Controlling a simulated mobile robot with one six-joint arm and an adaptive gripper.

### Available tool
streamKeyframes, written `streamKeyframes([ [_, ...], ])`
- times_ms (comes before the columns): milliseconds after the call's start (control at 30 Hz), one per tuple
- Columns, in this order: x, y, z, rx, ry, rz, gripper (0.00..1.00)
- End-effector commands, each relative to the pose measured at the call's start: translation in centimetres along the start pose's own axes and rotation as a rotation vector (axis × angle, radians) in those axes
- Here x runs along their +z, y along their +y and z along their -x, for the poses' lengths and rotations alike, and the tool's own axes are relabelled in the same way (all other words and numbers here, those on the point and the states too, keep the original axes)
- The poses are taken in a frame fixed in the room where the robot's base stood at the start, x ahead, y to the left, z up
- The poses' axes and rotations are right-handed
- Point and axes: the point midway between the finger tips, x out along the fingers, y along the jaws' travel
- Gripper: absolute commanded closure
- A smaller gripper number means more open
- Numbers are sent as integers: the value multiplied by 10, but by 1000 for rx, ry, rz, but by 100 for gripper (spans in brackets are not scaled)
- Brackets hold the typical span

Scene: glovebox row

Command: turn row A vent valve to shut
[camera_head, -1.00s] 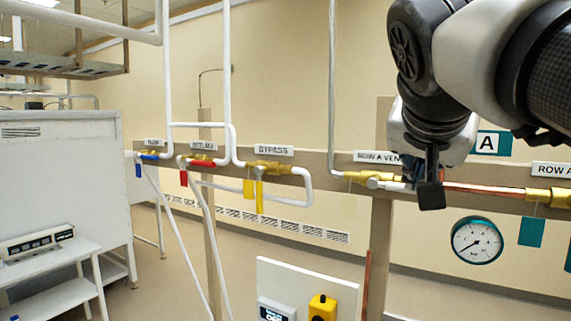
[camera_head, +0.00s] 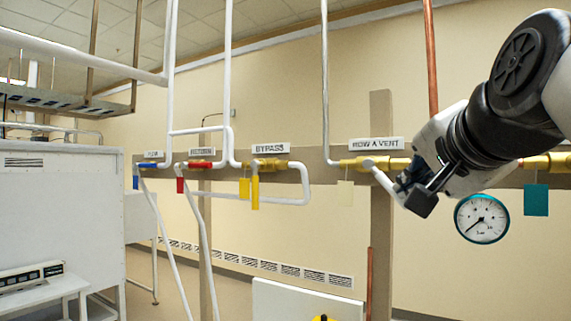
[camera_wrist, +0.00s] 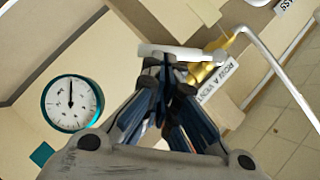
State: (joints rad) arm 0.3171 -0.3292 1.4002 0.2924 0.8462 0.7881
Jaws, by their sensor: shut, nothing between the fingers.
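The row A vent valve is a brass body (camera_head: 352,166) on the wall rail under a "ROW A VENT" label (camera_head: 376,144). Its pale lever (camera_head: 382,180) slants down and right from the pivot, at an angle to the pipe. My gripper (camera_head: 421,200) is shut and empty at the lever's lower end, which it partly hides. In the wrist view the lever (camera_wrist: 180,52) lies across just beyond my closed fingertips (camera_wrist: 168,72). The brass body (camera_wrist: 213,52) is to its right. I cannot tell whether the fingers touch the lever.
A teal-rimmed gauge (camera_head: 482,218) hangs just below right of my gripper. A teal tag (camera_head: 535,200) and another brass fitting (camera_head: 545,163) are further right. The bypass valve (camera_head: 268,164) with its yellow lever is to the left. A white panel (camera_head: 305,300) stands below.

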Motion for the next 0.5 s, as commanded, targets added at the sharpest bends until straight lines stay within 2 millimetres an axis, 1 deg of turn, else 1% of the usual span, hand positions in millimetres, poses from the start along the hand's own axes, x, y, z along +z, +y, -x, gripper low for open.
streamKeyframes([
  [33,5,10,-4,-23,2,-37,100],
  [300,20,17,-13,-159,-1,-240,100],
  [500,27,18,-18,-243,-1,-363,100],
])
